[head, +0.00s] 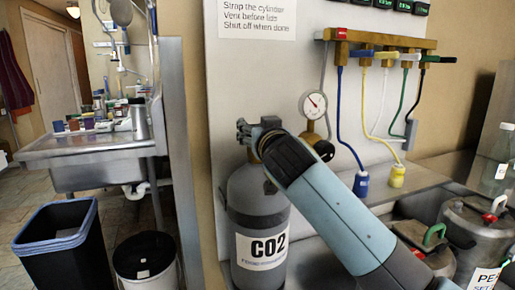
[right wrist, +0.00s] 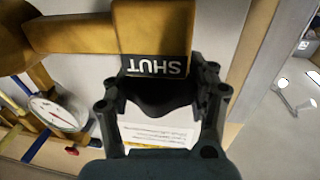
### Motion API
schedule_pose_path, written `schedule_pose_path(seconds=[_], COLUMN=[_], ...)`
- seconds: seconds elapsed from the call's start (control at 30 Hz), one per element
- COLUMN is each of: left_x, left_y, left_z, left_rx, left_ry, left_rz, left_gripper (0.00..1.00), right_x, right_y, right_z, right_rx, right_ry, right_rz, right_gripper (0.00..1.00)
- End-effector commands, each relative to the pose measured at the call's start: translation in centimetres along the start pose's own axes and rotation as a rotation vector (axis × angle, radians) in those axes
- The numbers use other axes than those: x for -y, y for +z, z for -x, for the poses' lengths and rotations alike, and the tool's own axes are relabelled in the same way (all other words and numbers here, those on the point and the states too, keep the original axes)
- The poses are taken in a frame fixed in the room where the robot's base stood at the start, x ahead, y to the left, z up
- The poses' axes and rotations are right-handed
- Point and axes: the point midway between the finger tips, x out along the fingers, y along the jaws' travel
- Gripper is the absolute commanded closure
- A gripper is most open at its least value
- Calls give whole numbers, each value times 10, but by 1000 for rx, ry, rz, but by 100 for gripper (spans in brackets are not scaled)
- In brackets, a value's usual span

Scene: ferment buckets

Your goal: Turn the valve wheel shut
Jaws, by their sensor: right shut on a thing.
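The grey CO2 cylinder (head: 258,215) stands upright against the wall panel. My right gripper (head: 260,133) is at its top, with the arm coming in from the lower right and hiding much of the valve. In the right wrist view, a brass valve body (right wrist: 152,27) carries a black plate (right wrist: 155,66) reading SHUT, upside down in the picture. My right gripper's fingers (right wrist: 160,98) are just below it, shut on a dark part that looks like the valve wheel (right wrist: 155,103). Most of the wheel is hidden, and its turn angle cannot be told. My left gripper is not in view.
A pressure gauge (head: 313,104) sits beside the valve; it also shows in the right wrist view (right wrist: 53,112). A brass manifold (head: 385,40) with coloured hoses hangs above. Lidded metal vessels (head: 476,225) stand at the right. A sink and bins (head: 62,245) are at the left.

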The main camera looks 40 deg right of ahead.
Motion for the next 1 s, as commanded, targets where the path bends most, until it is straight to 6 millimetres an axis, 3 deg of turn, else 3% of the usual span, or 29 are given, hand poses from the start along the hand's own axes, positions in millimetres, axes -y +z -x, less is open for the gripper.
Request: schedule_pose_path(seconds=[0.37, 0.4, 0.6, 0.87, 1.0], left_x=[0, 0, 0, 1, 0], left_y=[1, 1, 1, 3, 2], left_z=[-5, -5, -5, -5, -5], left_rx=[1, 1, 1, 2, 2], left_ry=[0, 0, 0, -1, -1], left_rz=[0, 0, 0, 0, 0], left_gripper=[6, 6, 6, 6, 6], right_x=[0, 0, 0, 0, 1], right_y=[1, 2, 1, 1, 2], right_z=[1, 1, 1, 1, 14], right_rx=[7, 7, 6, 5, 6], right_ry=[33, 33, 32, 32, 31], right_rz=[-4, -3, -2, -2, -2], right_gripper=[75, 42, 18, 18, 18])
